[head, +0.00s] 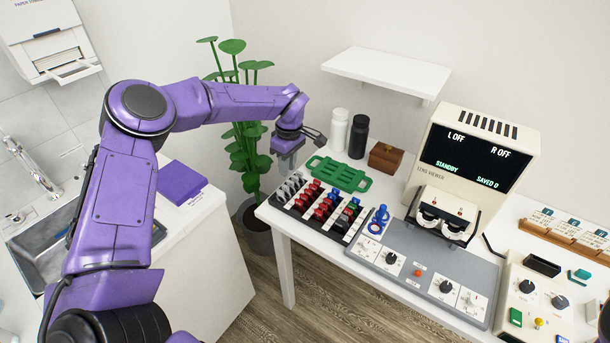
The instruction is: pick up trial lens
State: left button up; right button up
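Trial lenses (321,213) with red, blue, green and grey tabs stand in rows in a dark rack (275,203) on the white table. A small blue ringed object (379,219) stands just right of the rack; I cannot tell if it is a lens. My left gripper (304,152) is above the table's back left corner, behind and above the rack. Its fingers look spread apart, with nothing visible between them. It is apart from the lenses. My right gripper is not in view; only a sliver of purple arm shows at the right edge.
A green tray with handles (339,174) lies behind the rack. White (339,130) and black (358,137) bottles and a brown box (385,158) stand at the back. A lens viewer (471,160) and control panel (425,263) are to the right. A plant (243,150) stands behind my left arm.

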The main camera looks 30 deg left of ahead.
aim_at(290, 181)
pick_arm(q)
jog(key=shift+f+t+h+p, duration=0.35)
jog(key=shift+f+p, duration=0.35)
jog(key=shift+f, duration=0.25)
jog(key=f, duration=0.2)
jog(key=w+f+p, duration=0.1)
jog(key=f, duration=0.1)
jog(key=f+p, duration=0.1)
jog(key=f, duration=0.1)
jog(key=shift+w, duration=0.3)
jog(key=shift+a+f, duration=0.15)
jog(key=shift+s, duration=0.3)
jog(key=shift+c, duration=0.3)
grip_shut()
jog(key=shift+w, duration=0.1)
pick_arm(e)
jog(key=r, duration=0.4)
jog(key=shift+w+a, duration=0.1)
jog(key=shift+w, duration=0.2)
